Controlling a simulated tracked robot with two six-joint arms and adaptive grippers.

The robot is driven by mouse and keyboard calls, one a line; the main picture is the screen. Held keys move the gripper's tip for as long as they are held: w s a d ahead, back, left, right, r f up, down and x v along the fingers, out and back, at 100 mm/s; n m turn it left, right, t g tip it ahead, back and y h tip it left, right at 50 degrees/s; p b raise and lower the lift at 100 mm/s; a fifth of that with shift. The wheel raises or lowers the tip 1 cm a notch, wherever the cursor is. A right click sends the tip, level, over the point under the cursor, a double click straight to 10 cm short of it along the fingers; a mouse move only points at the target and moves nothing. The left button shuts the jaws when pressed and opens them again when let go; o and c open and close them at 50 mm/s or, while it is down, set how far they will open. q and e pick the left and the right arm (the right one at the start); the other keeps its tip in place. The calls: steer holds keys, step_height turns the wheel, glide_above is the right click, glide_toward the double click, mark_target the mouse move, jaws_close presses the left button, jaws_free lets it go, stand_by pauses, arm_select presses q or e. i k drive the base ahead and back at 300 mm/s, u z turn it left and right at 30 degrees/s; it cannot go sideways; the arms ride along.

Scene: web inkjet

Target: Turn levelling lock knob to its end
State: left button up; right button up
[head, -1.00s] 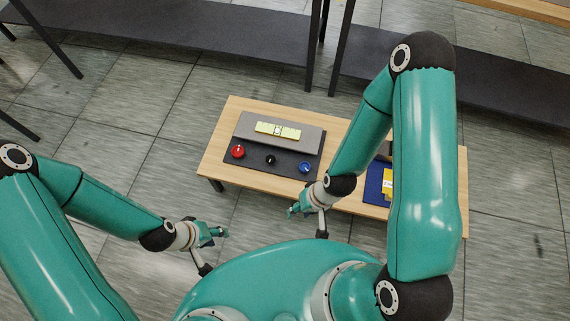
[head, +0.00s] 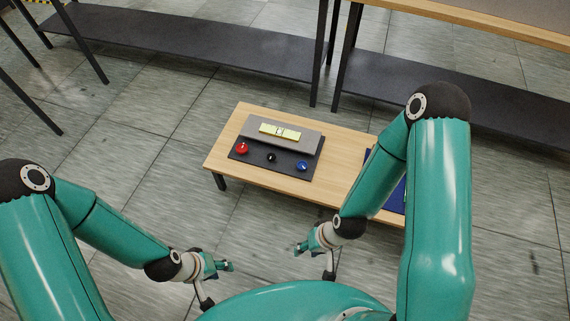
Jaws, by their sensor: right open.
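A dark panel (head: 249,156) with a grey raised back (head: 305,143) lies on the left part of a low wooden table. It carries a red knob (head: 242,148), a black knob (head: 271,157) and a blue knob (head: 302,166) in a row. A yellow-green bar (head: 280,131), like a spirit level, sits on the raised part. I cannot tell which knob is the levelling lock. My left gripper (head: 228,266) is off the table's near side, low left; its jaws are too small to judge. My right gripper (head: 298,249) is open, in front of the table, touching nothing.
The wooden table (head: 222,150) has bare wood around the panel. A blue item (head: 394,200) on its right part is mostly hidden by my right arm. Dark shelves on legs (head: 190,50) stand behind. Tiled floor (head: 120,140) is open to the left.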

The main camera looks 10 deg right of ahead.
mark_target(271, 156)
steer(key=u, duration=0.2)
steer(key=i, duration=0.85)
steer(key=z, duration=0.1)
